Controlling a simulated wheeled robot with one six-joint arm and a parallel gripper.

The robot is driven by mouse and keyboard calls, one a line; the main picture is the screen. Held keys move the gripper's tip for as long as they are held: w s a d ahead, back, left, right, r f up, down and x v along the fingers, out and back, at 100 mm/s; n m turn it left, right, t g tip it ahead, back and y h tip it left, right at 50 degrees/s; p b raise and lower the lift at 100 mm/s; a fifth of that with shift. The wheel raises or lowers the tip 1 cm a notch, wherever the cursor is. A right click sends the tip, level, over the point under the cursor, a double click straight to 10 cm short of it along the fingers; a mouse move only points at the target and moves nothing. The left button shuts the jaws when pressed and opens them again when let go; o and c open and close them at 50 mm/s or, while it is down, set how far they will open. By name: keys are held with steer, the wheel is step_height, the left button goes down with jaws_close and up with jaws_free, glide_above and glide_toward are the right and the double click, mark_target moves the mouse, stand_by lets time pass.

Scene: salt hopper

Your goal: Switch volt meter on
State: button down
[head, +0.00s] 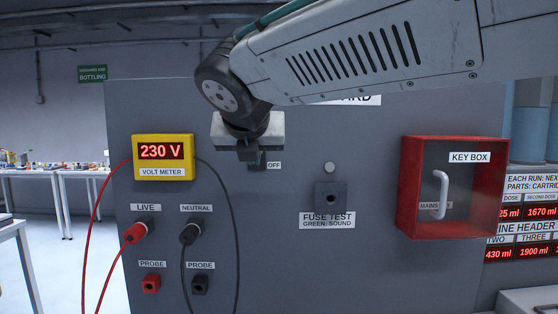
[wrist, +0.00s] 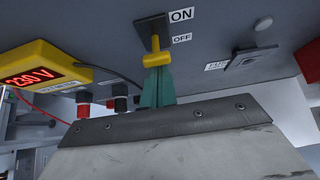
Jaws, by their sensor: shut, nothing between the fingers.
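The yellow volt meter (head: 163,157) on the grey panel is lit and reads 230 V; it also shows at the left of the wrist view (wrist: 38,75). The switch (wrist: 157,57) has a yellow handle on a dark plate, with an ON label (wrist: 181,15) above an OFF label (wrist: 182,38). My gripper (wrist: 157,88) is shut and empty, its teal fingers right at the yellow handle, from below in the wrist view. I cannot tell whether they touch. In the head view my gripper (head: 247,154) hides the handle and the ON label.
A red plug (head: 136,231) sits at LIVE and a black plug (head: 190,233) at NEUTRAL, with cables hanging. Right of the switch are the fuse test block (head: 331,196) and a protruding red key box (head: 408,190) with a white handle. Tables stand at far left.

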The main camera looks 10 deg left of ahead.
steer(key=shift+r, duration=0.85)
step_height(320, 180, down, 4)
steer(key=s, duration=0.2)
steer(key=w+r+v, duration=0.1)
steer(key=v, duration=0.8)
steer(key=shift+r, duration=0.6)
steer(key=shift+s+d, duration=0.15)
